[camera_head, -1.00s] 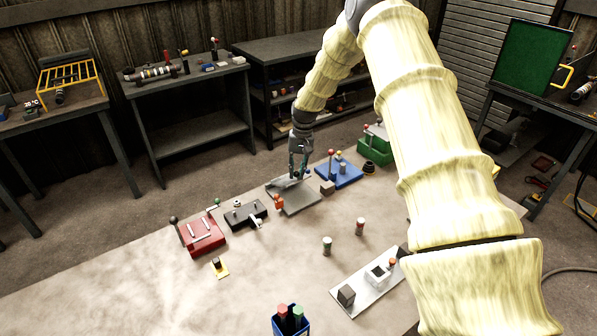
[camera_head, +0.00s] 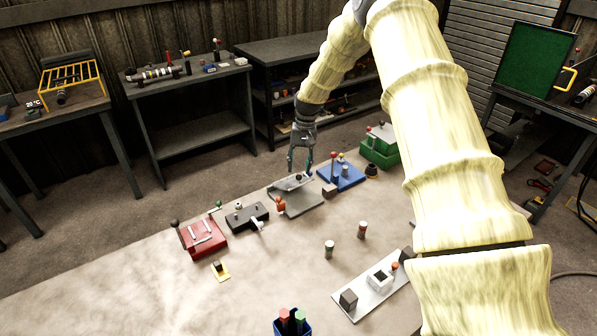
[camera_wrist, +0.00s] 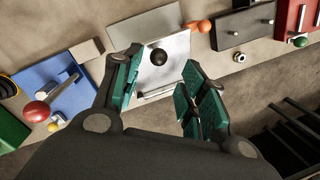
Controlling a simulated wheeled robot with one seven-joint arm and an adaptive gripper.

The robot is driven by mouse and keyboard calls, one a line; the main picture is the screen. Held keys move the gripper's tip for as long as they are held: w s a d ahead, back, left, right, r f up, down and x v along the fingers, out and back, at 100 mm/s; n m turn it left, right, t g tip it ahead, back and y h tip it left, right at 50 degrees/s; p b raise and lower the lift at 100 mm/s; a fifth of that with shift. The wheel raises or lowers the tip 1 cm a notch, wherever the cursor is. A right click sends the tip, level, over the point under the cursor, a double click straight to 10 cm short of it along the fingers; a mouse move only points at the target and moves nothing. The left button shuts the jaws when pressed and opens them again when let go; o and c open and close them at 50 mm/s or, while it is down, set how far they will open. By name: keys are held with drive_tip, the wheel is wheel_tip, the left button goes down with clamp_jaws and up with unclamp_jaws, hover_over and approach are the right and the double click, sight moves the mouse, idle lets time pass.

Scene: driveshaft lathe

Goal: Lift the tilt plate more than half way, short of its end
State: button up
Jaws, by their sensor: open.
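The tilt plate (camera_head: 290,184) is a light grey plate with a black ball knob (camera_wrist: 158,57) on it. In the head view it stands tilted a little above its grey base (camera_head: 303,204). The plate also shows in the wrist view (camera_wrist: 177,47). My gripper (camera_head: 299,169) is over the plate's far edge. In the wrist view my gripper (camera_wrist: 160,78) is open, with one finger on each side of the plate's near part and nothing held between them. I cannot tell whether a finger touches the plate.
An orange-red knob (camera_head: 281,204) sits beside the plate. A black block fixture (camera_head: 246,215) and a red fixture (camera_head: 203,238) stand to the left.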

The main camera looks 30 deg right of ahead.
wheel_tip(320, 180, up, 8)
drive_tip(key=d, duration=0.1)
drive_tip(key=shift+d, duration=0.15)
drive_tip(key=shift+w, duration=0.1)
idle(0.4)
